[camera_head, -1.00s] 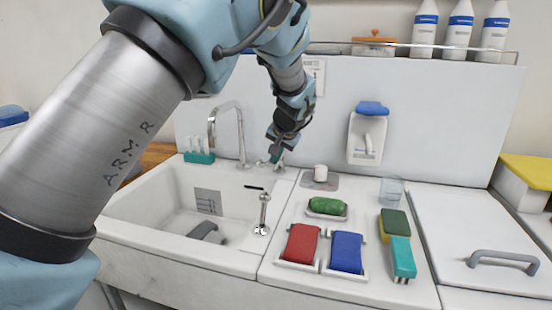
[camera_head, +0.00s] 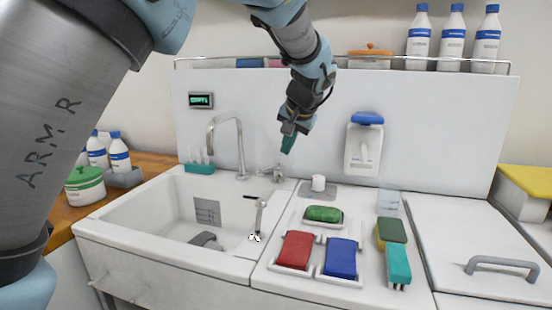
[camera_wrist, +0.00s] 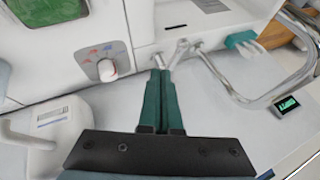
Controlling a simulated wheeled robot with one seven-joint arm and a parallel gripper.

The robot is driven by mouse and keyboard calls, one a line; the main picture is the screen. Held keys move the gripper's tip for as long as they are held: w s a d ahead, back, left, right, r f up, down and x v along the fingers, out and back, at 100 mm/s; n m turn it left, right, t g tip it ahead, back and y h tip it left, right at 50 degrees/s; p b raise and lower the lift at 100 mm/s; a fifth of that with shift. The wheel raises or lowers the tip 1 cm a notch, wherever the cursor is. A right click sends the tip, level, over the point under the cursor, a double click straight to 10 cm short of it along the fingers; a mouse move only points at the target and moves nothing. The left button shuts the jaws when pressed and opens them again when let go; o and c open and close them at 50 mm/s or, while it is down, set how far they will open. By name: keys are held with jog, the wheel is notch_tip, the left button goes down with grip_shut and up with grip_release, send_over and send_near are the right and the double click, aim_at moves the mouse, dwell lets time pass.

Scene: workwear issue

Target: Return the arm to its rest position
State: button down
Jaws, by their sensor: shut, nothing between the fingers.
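My gripper (camera_head: 287,146) hangs in the air in front of the white back panel (camera_head: 300,90), above the tap end of the counter. Its two teal fingers lie together with nothing between them, and they also show shut in the wrist view (camera_wrist: 161,75). It is apart from the sink and counter. My arm reaches up from the left of the head view and bends down to the gripper.
Near the gripper are the curved faucet (camera_head: 211,128), a white knob (camera_head: 318,183) and a wall dispenser (camera_head: 363,145). The sink (camera_head: 130,205) lies lower left.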

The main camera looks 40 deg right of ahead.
jog(key=shift+s+r, duration=0.1)
jog(key=shift+r, duration=0.1)
jog(key=w+a+f+n+g+y, duration=0.1)
jog(key=w+a+f+n, duration=0.2)
jog(key=a, duration=0.7)
jog(key=w+a+f+n+g, duration=0.1)
jog(key=w+a+f, duration=0.3)
jog(key=a, duration=0.6)
jog(key=w+a+f+n+g+y, duration=0.1)
jog(key=w+a+n, duration=0.1)
jog(key=w+a, duration=0.6)
jog(key=s+a+f+n, duration=0.2)
jog(key=s+a, duration=0.2)
jog(key=a, duration=0.5)
jog(key=s+a+f+n+g, duration=0.1)
jog(key=s+a+f+n, duration=0.1)
jog(key=s+a, duration=0.3)
jog(key=s+a+f+n, duration=0.2)
jog(key=s+a, duration=0.2)
jog(key=a, duration=0.8)
jog(key=shift+s+a+g, duration=0.25)
jog(key=shift+a+g, duration=0.1)
jog(key=shift+g, duration=0.05)
jog(key=shift+f, duration=0.1)
